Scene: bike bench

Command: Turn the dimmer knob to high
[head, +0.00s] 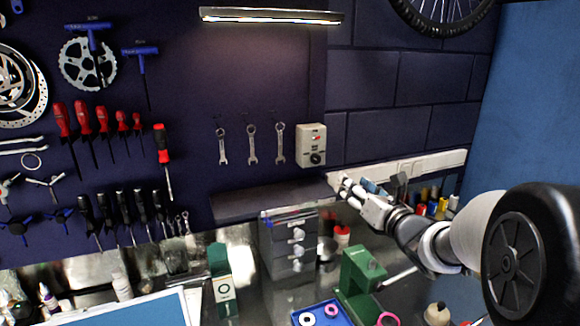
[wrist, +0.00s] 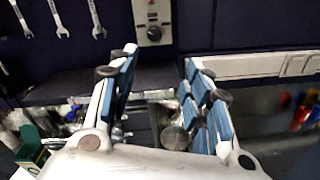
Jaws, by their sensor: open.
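The dimmer is a pale box (head: 311,146) on the dark wall, right of the hanging wrenches. Its round black knob (head: 316,158) is on the lower part of the box, with a small red mark above it. In the wrist view the knob (wrist: 154,33) shows at the top, beyond and between the fingers. The knob's exact setting is too small to read. My gripper (wrist: 168,75) is open and empty, with blue pads facing each other. In the head view my gripper (head: 362,190) is below and right of the box, apart from it.
A dark shelf (head: 270,200) runs below the dimmer, with a small drawer unit (head: 290,243) under it. Wrenches (head: 252,145) hang left of the box. A pale socket strip (head: 415,168) runs along the wall to the right. A green vise-like tool (head: 358,275) stands on the bench.

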